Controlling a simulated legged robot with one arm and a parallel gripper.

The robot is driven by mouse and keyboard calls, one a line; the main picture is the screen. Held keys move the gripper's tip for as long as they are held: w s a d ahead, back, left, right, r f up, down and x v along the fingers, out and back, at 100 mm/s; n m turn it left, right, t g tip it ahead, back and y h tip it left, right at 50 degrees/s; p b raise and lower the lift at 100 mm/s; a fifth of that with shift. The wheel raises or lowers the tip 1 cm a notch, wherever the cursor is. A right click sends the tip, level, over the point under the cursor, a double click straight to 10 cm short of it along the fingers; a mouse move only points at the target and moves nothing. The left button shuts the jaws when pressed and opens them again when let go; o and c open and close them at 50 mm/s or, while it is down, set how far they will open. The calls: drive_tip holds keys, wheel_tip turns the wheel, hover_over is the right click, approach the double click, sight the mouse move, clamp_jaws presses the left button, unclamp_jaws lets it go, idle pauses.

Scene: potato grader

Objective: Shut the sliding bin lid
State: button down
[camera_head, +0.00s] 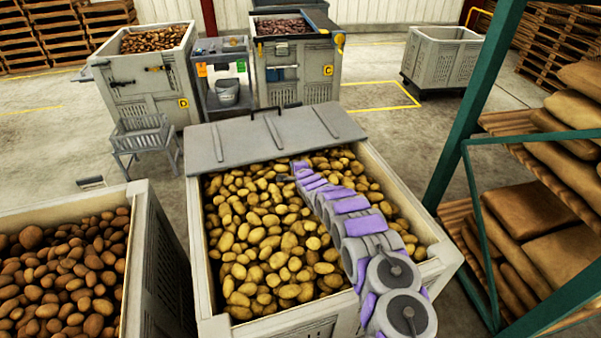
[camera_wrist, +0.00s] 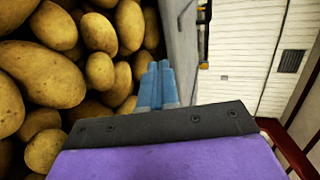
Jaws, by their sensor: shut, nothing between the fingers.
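The sliding lid (camera_head: 235,145) is a flat grey panel with raised ribs and a dark handle (camera_head: 271,128). It covers only the far end of the large bin (camera_head: 196,230), leaving the yellow potatoes (camera_head: 265,240) in the rest of the bin uncovered. My gripper (camera_head: 281,179) is over the potatoes, just on the near side of the lid's front edge. In the wrist view its blue fingers (camera_wrist: 158,68) are together and empty, close to potatoes and a grey panel edge (camera_wrist: 181,50). I cannot tell whether they touch that panel.
A bin of brown potatoes (camera_head: 143,250) stands close on the left. A green-framed rack with sacks (camera_head: 475,105) stands close on the right. A small grey stand (camera_head: 145,137) is behind left. Further bins (camera_head: 150,95) stand at the back; open floor (camera_head: 395,130) lies behind right.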

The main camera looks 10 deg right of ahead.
drive_tip(key=shift+s+r, duration=0.1)
drive_tip(key=shift+s, duration=0.9)
drive_tip(key=shift+s+d+r, duration=0.15)
drive_tip(key=shift+s+r, duration=0.1)
drive_tip(key=shift+s, duration=0.05)
drive_tip(key=shift+p+v, duration=0.55)
drive_tip(key=shift+v, duration=1.8)
drive_tip(key=shift+s+f, duration=0.1)
drive_tip(key=shift+f, duration=0.05)
